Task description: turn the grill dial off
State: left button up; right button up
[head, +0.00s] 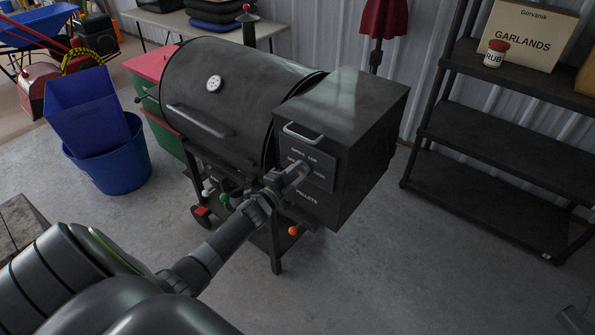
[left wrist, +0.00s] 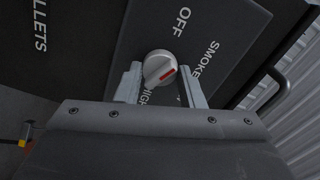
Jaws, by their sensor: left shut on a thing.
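The black pellet grill (head: 225,100) stands in the middle of the head view with its lid down. Its control panel (head: 310,165) is on the front of the square hopper box (head: 345,110). The round grey dial (left wrist: 160,68) shows in the left wrist view, with a red mark on its lower right part. The mark is not on the OFF lettering (left wrist: 182,20) and lies toward the side of SMOKE (left wrist: 206,58). My left gripper (head: 298,172) is at the panel, its two fingers (left wrist: 160,88) on either side of the dial and shut on it. In the head view it hides the dial.
A black shelf rack (head: 505,185) with a GARLANDS box (head: 530,30) and a RUB jar (head: 496,53) stands at the right. A blue tub (head: 115,165) holding a blue bin (head: 85,110) is at the left. The concrete floor between grill and rack is clear.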

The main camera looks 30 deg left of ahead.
pick_arm(q)
jog(key=n+p, duration=0.2)
jog(key=n, duration=0.3)
jog(key=shift+n, duration=0.3)
dwell(0.4)
jog(key=o, duration=1)
jog(key=s+a+b, duration=0.1)
jog(key=s+b, duration=0.1)
jog(key=s, duration=1.5)
jog(key=shift+s+a+b, duration=0.2)
jog(key=shift+s+b, duration=0.05)
jog(key=shift+b, duration=0.1)
